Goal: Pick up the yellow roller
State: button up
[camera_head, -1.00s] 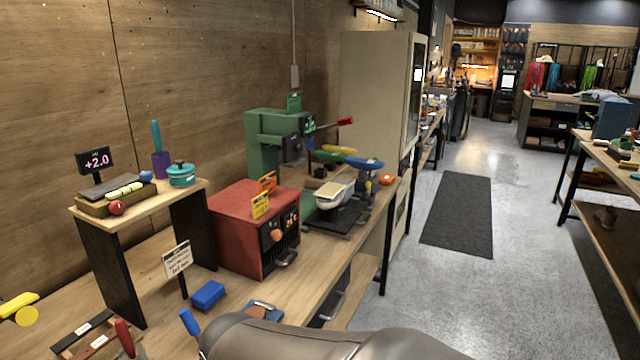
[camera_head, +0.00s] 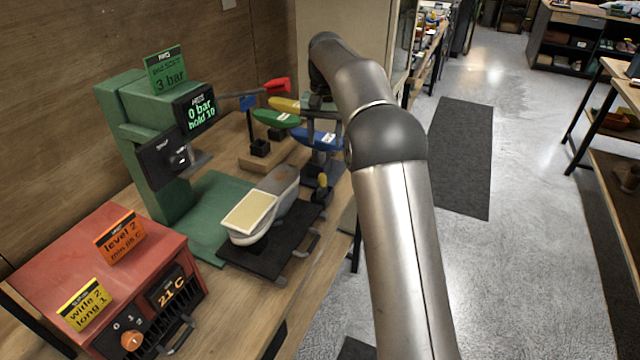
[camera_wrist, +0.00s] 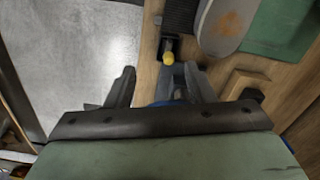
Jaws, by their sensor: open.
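A small yellow-ended roller (camera_head: 322,182) with a dark body stands at the bench's right edge, beside the black plate, in the head view. In the wrist view its yellow round end (camera_wrist: 168,58) shows just beyond the fingertips, roughly between them. My gripper (camera_wrist: 160,70) is open and empty, its two dark fingers spread apart.
A grey shoe form with a cream pad (camera_head: 250,213) lies on the black plate (camera_head: 268,255). Blue (camera_head: 318,138), green (camera_head: 275,118) and yellow (camera_head: 284,104) flat shapes stand behind the roller. The green press (camera_head: 150,130) and red heater box (camera_head: 95,260) are left.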

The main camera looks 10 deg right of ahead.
jog(key=m+p, duration=0.1)
send_over(322, 175)
notch_tip(322, 175, down, 2)
jog(key=f, duration=1.2)
jog(key=shift+w+f+b, duration=0.2)
jog(key=shift+f+b, duration=0.05)
jog(key=shift+b, duration=0.05)
jog(key=shift+s+f+p, duration=0.1)
jog(key=shift+f+p, duration=0.8)
jog(key=shift+f, duration=1.8)
jog(key=shift+r, duration=0.1)
grip_shut()
